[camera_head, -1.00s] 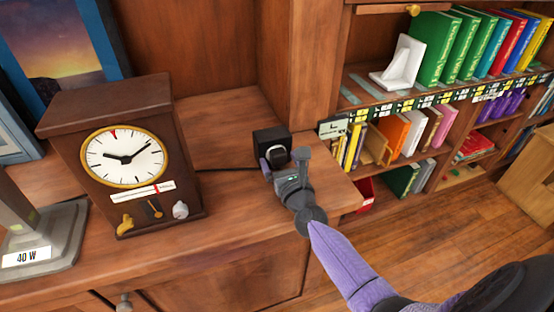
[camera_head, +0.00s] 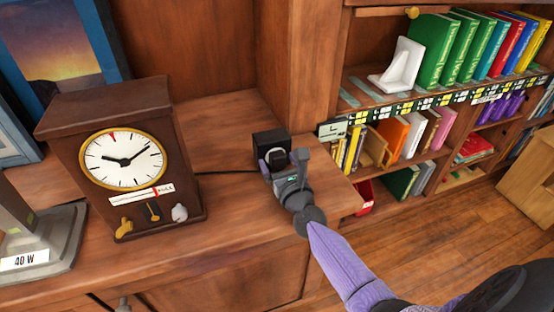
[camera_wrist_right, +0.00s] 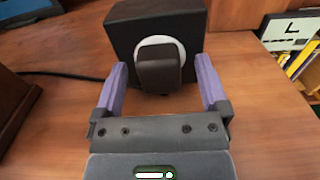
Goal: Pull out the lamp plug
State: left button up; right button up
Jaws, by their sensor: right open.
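A dark plug (camera_wrist_right: 160,72) sits in a white round socket on the face of a black box (camera_wrist_right: 118,30). The black box (camera_head: 271,138) stands on the wooden cabinet top, and a black cable runs left from it toward the clock. My right gripper (camera_wrist_right: 158,88) is open, with one purple finger on each side of the plug and visible gaps between. In the head view, my right gripper (camera_head: 276,168) is in front of the box and hides most of the plug. The lamp base (camera_head: 45,240), labelled 40 W, is at the far left. My left gripper is not in view.
A brown clock (camera_head: 122,160) with a dial and gauge stands left of the box. Bookshelves with colored books (camera_head: 470,50) fill the right.

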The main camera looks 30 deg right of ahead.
aim_at(280, 164)
dwell(0.3)
grip_shut()
dwell(0.3)
jog(key=shift+s, duration=0.1)
jog(key=shift+p+v, duration=0.5)
jog(key=shift+v, duration=2.4)
